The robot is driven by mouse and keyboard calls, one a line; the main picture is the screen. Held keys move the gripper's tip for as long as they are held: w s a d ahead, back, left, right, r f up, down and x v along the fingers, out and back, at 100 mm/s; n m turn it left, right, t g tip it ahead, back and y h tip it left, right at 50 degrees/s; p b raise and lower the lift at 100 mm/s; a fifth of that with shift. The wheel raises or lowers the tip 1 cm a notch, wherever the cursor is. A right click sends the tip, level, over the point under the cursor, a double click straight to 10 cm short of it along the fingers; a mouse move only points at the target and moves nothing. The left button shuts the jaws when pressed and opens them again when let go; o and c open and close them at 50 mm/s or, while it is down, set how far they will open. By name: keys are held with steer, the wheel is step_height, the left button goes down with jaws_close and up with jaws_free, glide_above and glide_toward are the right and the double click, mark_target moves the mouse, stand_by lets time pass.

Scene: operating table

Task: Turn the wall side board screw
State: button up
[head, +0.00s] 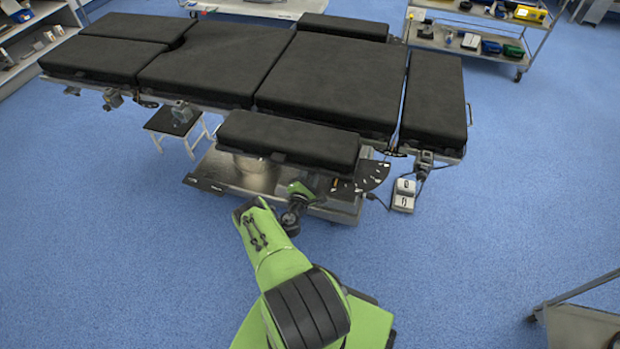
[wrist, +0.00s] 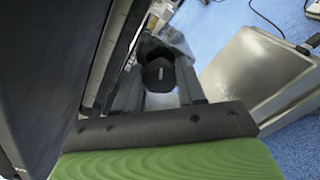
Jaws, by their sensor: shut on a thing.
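The side board (head: 290,138) is a black padded board along the near side of the operating table (head: 330,75). In the wrist view its dark underside or edge (wrist: 45,60) fills the left. The screw is a black knob (wrist: 158,74) with a rounded head, seen between my two grey fingers. My gripper (wrist: 158,60) is shut on this knob, with a finger on each side. In the head view my wrist (head: 300,190) is just below the near edge of the side board. The fingertips and the knob cannot be made out there.
The table's metal base (head: 225,172) lies under the board, with a dark fan-shaped plate (head: 372,177) to its right. A pedal box (head: 403,195) with a cable stands on the floor. A trolley (head: 585,325) is at lower right.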

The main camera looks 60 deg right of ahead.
steer(key=n+b, duration=0.2)
steer(key=n, duration=0.1)
steer(key=n+b, duration=0.3)
steer(key=shift+w+f+n, duration=0.15)
steer(key=shift+w+n, duration=0.05)
steer(key=shift+n, duration=0.1)
steer(key=n+b, duration=0.2)
steer(key=n, duration=0.1)
steer(key=shift+a, duration=0.1)
steer(key=shift+n+b, duration=0.35)
steer(key=shift+n, duration=0.95)
steer(key=shift+s+f, duration=0.1)
steer(key=o, duration=0.8)
steer(key=shift+o, duration=1.3)
steer(key=s+a+p, duration=0.2)
steer(key=a+p, duration=0.1)
steer(key=a, duration=1.2)
steer(key=shift+s+a, duration=0.2)
steer(key=shift+a, duration=0.1)
